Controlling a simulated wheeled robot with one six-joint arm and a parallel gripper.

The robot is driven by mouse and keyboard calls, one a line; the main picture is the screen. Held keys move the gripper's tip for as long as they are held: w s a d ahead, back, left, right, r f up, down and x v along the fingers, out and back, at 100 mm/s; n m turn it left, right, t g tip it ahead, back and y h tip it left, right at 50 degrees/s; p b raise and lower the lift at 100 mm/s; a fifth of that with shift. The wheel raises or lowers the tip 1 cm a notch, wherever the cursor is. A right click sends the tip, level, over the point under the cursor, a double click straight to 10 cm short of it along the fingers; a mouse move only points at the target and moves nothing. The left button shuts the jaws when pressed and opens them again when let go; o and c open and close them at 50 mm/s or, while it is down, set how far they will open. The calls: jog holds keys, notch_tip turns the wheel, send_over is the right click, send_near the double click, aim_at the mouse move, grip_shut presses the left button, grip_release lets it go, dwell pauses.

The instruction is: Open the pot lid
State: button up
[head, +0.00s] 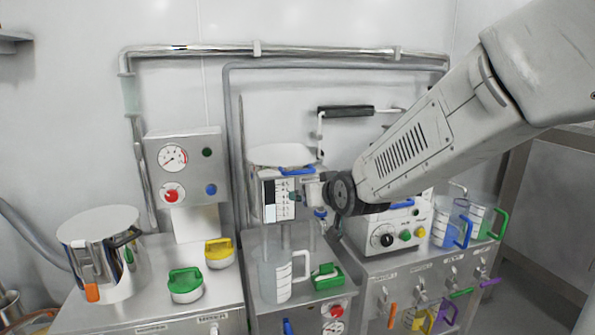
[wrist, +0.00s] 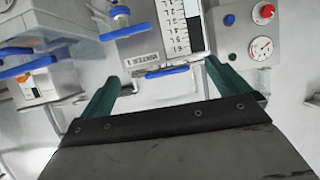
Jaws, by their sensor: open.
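A pale round lid (head: 282,154) sits on the middle unit, with a blue handle (head: 297,170) at its front edge. In the wrist view the blue handle (wrist: 167,71) lies below the marked level scale (wrist: 180,28). A polished metal pot (head: 97,262) with a flat top stands at the far left.
A gauge panel (head: 185,165) stands left of the middle unit. Green (head: 186,284) and yellow (head: 219,252) handled caps sit on the left counter. Blue (head: 452,225) and green-handled (head: 490,220) jugs stand at right. Pipes run along the wall.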

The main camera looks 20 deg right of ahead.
aim_at(300, 173)
jog(key=w+t, duration=0.1)
jog(key=w, duration=0.1)
jog(key=w+t, duration=0.2)
jog(key=w, duration=0.1)
jog(key=w+t, duration=0.1)
jog(key=w, duration=0.1)
jog(key=shift+w+a+r+t, duration=0.15)
jog(key=shift+w+a+t, duration=0.1)
jog(key=shift+w+t, duration=0.05)
jog(key=w, duration=0.7)
jog(key=shift+w, duration=0.35)
